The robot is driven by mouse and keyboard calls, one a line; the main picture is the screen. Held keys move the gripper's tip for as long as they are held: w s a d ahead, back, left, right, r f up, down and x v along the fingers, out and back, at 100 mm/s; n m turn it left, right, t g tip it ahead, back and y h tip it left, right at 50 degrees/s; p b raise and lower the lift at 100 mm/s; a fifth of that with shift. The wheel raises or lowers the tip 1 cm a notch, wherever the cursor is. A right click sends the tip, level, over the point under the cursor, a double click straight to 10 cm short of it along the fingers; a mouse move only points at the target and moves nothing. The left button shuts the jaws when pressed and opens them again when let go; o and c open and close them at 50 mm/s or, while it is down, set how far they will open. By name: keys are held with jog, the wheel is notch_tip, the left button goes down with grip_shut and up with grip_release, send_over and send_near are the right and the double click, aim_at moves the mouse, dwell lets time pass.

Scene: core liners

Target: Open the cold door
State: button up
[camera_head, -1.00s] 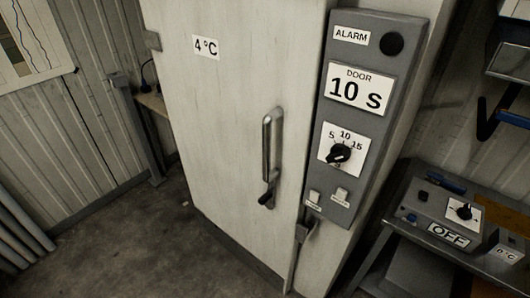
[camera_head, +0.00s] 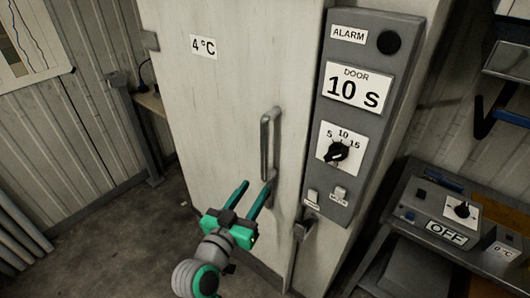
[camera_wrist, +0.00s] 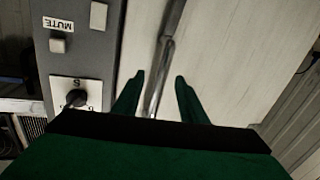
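The cold door (camera_head: 215,120) is a tall pale panel marked 4°C, and it looks shut. Its metal bar handle (camera_head: 265,145) stands upright near the door's right edge; the handle's lower end is partly hidden behind my gripper. My gripper (camera_head: 252,192) is open, its two green fingers pointing up toward the lower part of the handle. In the wrist view the handle bar (camera_wrist: 166,52) runs between and beyond the two fingertips (camera_wrist: 158,80). I cannot tell whether the fingers touch it.
A grey control panel (camera_head: 376,60) right of the door shows DOOR 10 S, an alarm lamp, a dial (camera_head: 338,151) and two small switches. A bench (camera_head: 390,235) at the right holds a box labelled OFF. The floor (camera_head: 120,245) at left is clear.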

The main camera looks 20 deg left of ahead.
jog(key=m+h, duration=0.1)
jog(key=m, duration=0.1)
send_near(263, 155)
jog(key=w, duration=0.3)
jog(key=w+d, duration=0.1)
jog(key=w, duration=0.7)
jog(key=shift+w+d, duration=0.1)
jog(key=shift+d, duration=0.15)
jog(key=shift+c, duration=0.6)
grip_shut()
